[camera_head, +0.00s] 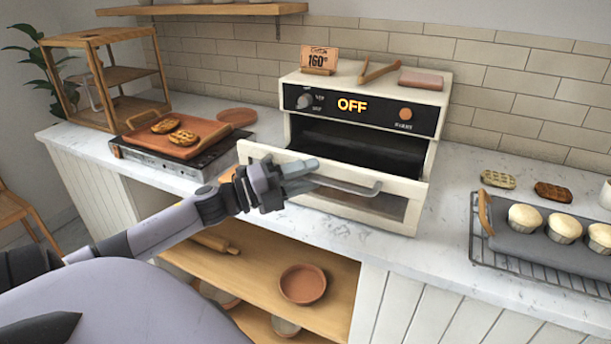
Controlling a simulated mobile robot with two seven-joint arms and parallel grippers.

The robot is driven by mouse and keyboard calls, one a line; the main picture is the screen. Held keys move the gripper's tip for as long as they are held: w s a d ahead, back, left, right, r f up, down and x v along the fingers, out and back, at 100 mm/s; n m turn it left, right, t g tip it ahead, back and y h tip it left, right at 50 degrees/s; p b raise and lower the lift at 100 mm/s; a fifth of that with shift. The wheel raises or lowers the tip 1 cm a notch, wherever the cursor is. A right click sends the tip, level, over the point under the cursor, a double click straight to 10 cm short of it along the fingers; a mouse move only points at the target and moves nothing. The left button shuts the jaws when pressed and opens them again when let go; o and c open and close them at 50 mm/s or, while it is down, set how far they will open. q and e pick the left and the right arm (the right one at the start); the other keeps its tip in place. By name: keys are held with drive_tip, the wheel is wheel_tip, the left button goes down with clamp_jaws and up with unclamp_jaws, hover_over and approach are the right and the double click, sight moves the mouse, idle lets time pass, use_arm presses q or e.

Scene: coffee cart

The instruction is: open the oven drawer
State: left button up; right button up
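The white oven (438,97) stands on the counter, its display reading OFF. Its drawer front (262,152) stands out from the body, with a dark cavity showing above and behind it. A grey bar handle (350,188) runs across the drawer front. My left gripper (308,175) is at the left end of this handle, its fingers overlapping the bar in the picture. I cannot tell whether the fingers are closed on it. They hide the handle's left end. My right gripper is not in view.
A griddle with waffles (182,137) is left of the oven. A cooling rack with muffins (565,228) is on the right. An open shelf holding bowls (303,284) is below the counter.

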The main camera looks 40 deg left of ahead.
use_arm(q)
drive_tip(key=r+v, duration=0.1)
drive_tip(key=v, duration=0.6)
drive_tip(key=shift+f+b, duration=0.45)
drive_tip(key=shift+s, duration=0.1)
idle(0.4)
